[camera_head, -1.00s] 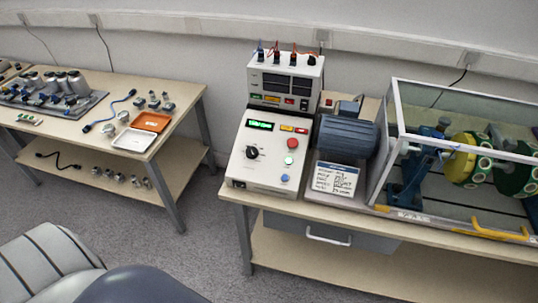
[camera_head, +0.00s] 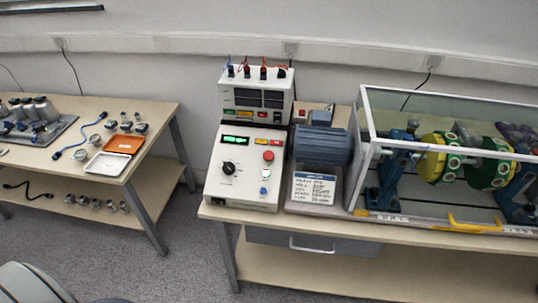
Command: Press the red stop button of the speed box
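The speed box (camera_head: 238,185) is a white, sloped control box at the left end of the right-hand table. Its red stop button (camera_head: 268,156) is round and sits on the right of the sloped panel. A white or pale green button (camera_head: 266,174) and a blue button (camera_head: 264,190) lie below it. A black knob (camera_head: 228,168) and a green lit display (camera_head: 236,140) are to the left. Nothing covers the red button. Neither of my grippers shows in the view.
A second white instrument (camera_head: 258,95) with cables stands behind the speed box. A blue motor (camera_head: 322,147) and a glass-sided case (camera_head: 450,200) stand to the right. A lower-left table (camera_head: 85,165) holds trays and small parts. Grey floor (camera_head: 185,250) lies between the tables.

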